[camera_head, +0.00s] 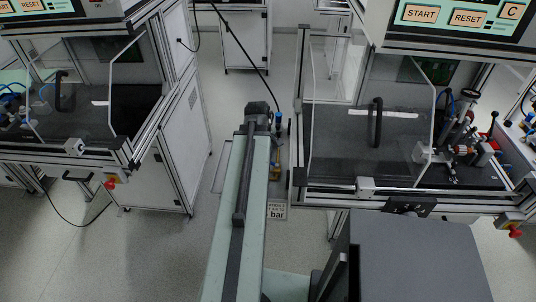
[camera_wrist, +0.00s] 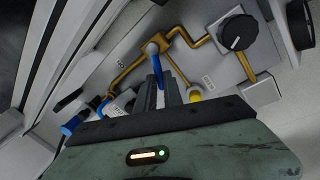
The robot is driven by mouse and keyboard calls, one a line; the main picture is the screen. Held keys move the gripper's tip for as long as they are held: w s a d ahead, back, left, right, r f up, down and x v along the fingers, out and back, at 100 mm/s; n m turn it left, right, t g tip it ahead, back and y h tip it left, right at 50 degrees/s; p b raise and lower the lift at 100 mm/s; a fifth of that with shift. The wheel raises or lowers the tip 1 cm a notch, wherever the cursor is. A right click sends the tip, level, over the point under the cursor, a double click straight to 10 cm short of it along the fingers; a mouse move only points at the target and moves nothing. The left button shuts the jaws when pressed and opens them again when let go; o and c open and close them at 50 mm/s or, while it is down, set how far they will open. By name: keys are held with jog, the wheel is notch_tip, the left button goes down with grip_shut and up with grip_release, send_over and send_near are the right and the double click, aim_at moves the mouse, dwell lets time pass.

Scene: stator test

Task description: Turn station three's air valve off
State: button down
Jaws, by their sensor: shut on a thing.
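The lever's lower part is hidden between the fingers. In the head view, my arm reaches away from me into the gap between two test stations. Its dark end (camera_head: 258,116) is beside small blue parts (camera_head: 278,122); the fingers and the grip are hidden there. I cannot read a station number.
A large black knob (camera_wrist: 237,30) is at the panel's upper right in the wrist view, a yellow fitting (camera_wrist: 195,94) right of my fingers, and another blue part (camera_wrist: 74,126) at lower left. The right station (camera_head: 365,187) stands close beside my arm; open floor (camera_head: 170,235) lies left.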

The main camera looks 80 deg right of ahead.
jog(key=a+n, duration=0.1)
jog(key=n, duration=0.1)
jog(key=shift+a+n+t, duration=0.15)
jog(key=shift+n+t, duration=0.15)
jog(key=shift+n, duration=0.6)
jog(key=c, duration=1.5)
grip_release()
